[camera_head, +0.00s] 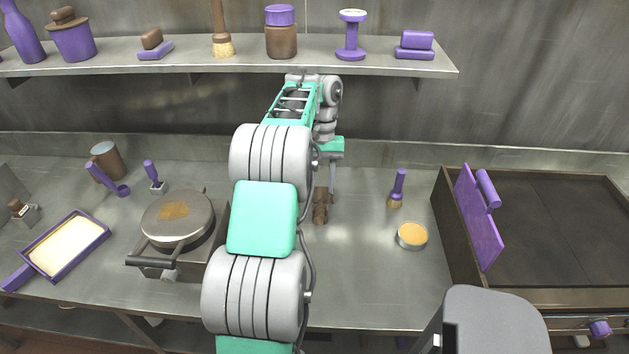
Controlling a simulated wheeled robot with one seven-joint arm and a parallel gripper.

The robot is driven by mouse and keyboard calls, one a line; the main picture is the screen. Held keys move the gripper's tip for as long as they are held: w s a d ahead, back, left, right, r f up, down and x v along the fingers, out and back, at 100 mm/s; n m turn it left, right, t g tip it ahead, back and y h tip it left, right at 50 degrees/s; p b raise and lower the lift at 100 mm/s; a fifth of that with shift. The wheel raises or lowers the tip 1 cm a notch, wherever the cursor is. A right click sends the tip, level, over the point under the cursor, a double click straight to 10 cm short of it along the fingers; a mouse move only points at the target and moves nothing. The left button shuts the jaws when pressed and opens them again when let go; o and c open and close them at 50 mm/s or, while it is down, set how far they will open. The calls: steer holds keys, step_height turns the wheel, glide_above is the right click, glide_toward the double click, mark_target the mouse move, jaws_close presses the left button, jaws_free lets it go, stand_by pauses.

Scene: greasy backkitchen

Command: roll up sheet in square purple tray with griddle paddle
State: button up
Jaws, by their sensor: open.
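The square purple tray (104,230) lies at the left end of the steel counter, with a pale cream sheet (66,246) flat inside it. A purple handle sticks out at its lower left. A flat purple plate with a cylindrical handle, apparently the griddle paddle (478,222), stands tilted at the left side of the dark griddle (560,225) on the right. My gripper (326,188) is open over the middle rear of the counter, partly hidden by my arm. It is far from both tray and paddle. A brown cylindrical object (320,206) shows just below it; contact cannot be told.
A round hot plate (178,218) stands right of the tray. A brown canister (108,160) and small purple-handled tools are behind. A brush (397,188) and round tin (412,236) stand left of the griddle. A loaded shelf (200,55) overhangs the back. Counter around the tin is clear.

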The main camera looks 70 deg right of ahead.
mark_target(320, 209)
steer(key=b+x, duration=0.8)
steer(key=shift+d+b, duration=0.15)
steer(key=shift+b, duration=0.2)
steer(key=shift+r, duration=0.2)
steer(key=shift+c, duration=1)
steer(key=shift+s, duration=0.1)
jaws_close()
